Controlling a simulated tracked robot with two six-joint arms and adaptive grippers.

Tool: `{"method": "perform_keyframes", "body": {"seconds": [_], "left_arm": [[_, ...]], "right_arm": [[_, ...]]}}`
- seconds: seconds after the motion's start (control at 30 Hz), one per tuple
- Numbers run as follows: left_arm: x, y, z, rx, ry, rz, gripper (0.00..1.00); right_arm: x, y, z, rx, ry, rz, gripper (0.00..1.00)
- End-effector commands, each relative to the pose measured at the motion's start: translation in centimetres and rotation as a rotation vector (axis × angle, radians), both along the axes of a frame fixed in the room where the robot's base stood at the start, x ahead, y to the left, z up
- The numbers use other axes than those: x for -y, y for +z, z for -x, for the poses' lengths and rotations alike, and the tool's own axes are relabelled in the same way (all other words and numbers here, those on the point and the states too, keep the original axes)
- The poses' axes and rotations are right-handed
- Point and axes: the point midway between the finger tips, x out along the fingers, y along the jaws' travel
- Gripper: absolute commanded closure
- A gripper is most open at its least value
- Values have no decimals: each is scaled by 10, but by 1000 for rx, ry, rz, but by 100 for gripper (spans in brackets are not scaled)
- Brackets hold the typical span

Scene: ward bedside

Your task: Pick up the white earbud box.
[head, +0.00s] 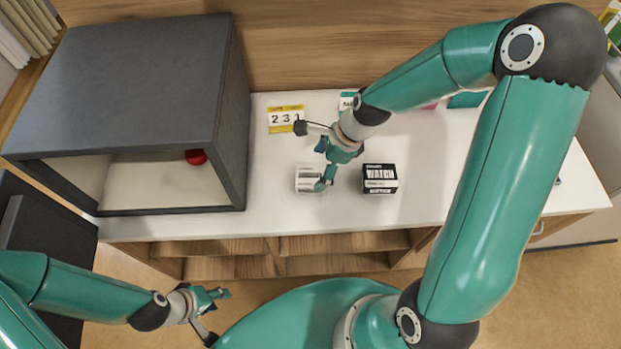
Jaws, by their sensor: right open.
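A small white box (306,181) with grey markings, which looks like the earbud box, sits on the white counter (270,210) near its front edge. My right gripper (313,156) is open just above and behind it. One of its fingers overlaps the box's right side in the head view and hides part of it; I cannot tell whether they touch. My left gripper (221,315) is low at the front left, away from the counter, with its fingers apart and nothing between them.
A black-and-white watch box (380,178) stands close to the right of the white box. A yellow-and-white number card (286,119) and a teal-and-white item (347,101) are behind. A grey open-fronted cabinet (130,100) holding a red object (196,157) stands left.

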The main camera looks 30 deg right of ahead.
Motion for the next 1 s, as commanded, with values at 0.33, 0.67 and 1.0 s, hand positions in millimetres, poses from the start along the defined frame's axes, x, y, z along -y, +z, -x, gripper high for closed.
{"method": "perform_keyframes", "body": {"seconds": [0.33, 0.67, 1.0], "left_arm": [[0, -1, 0, 0, 0, 0, 61], [0, -1, 0, 0, 0, 0, 61], [0, -1, 0, 0, 0, 0, 61]], "right_arm": [[-22, -38, -3, -4, 1, -1, 8], [-24, -45, -6, 0, -1, 0, 8], [-24, -45, -6, 0, -1, 0, 62]]}}
